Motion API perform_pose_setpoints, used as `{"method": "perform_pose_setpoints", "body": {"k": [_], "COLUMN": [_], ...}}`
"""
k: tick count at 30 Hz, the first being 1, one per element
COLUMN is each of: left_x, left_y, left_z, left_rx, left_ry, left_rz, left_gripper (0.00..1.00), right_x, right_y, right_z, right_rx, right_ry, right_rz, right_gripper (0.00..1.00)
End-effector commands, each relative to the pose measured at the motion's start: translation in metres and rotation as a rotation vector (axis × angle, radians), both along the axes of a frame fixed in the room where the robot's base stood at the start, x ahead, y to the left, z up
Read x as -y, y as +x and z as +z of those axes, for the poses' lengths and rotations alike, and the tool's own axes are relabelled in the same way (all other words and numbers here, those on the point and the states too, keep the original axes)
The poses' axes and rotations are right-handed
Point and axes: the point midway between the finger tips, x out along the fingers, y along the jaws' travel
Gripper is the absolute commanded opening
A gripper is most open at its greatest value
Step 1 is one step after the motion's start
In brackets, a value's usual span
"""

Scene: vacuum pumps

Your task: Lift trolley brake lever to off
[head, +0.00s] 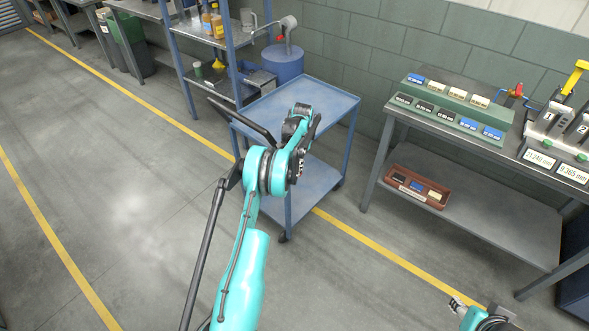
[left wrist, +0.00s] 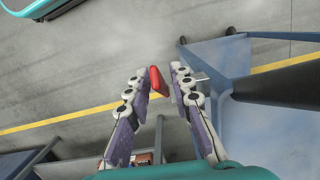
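The blue trolley (head: 318,90) stands in the middle of the head view, with a black push handle (head: 243,118) at its left end. In the left wrist view its blue frame (left wrist: 210,55) is at the right. A small red lever (left wrist: 155,80) shows between the fingers of my left gripper (left wrist: 161,70), nearer the left finger. The fingers are apart, with a gap on the right of the lever. My left arm hides part of the trolley and the lever in the head view. My right gripper (head: 458,304) is at the bottom edge, far from the trolley.
A workbench (head: 465,205) with label blocks and a small brown tray (head: 418,187) stands at the right. A blue shelf rack (head: 240,50) and a blue drum (head: 283,65) stand behind the trolley. The floor at the left is clear, with yellow lines.

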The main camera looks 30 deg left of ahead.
Motion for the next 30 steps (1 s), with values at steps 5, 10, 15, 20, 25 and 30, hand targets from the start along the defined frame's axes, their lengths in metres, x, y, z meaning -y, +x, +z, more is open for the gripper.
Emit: {"method": "perform_pose_setpoints", "body": {"k": [5, 10, 15, 20, 25, 30], "left_x": [0.000, 0.000, 0.001, 0.002, 0.002, 0.003], "left_y": [0.000, 0.001, 0.005, 0.010, 0.016, 0.019], "left_z": [0.000, 0.003, 0.027, 0.062, 0.095, 0.114], "left_rx": [0.001, 0.001, 0.001, 0.001, 0.001, 0.001], "left_ry": [0.000, 0.000, 0.000, 0.000, 0.000, 0.000], "left_rz": [0.000, 0.000, -0.001, -0.001, -0.001, -0.001], "left_gripper": [0.28, 0.28, 0.28, 0.28, 0.28, 0.28], "right_x": [0.000, 0.000, 0.000, 0.000, 0.000, 0.000], "right_y": [0.000, 0.000, 0.000, 0.000, 0.000, 0.000], "right_z": [0.000, 0.000, 0.000, 0.000, 0.000, 0.000], "right_rx": [0.000, 0.000, 0.000, 0.000, 0.000, 0.000], "right_ry": [0.000, 0.000, 0.000, 0.000, 0.000, 0.000], "right_rz": [0.000, 0.000, 0.000, 0.000, 0.000, 0.000], "right_gripper": [0.40, 0.40, 0.40, 0.40, 0.40, 0.40]}}
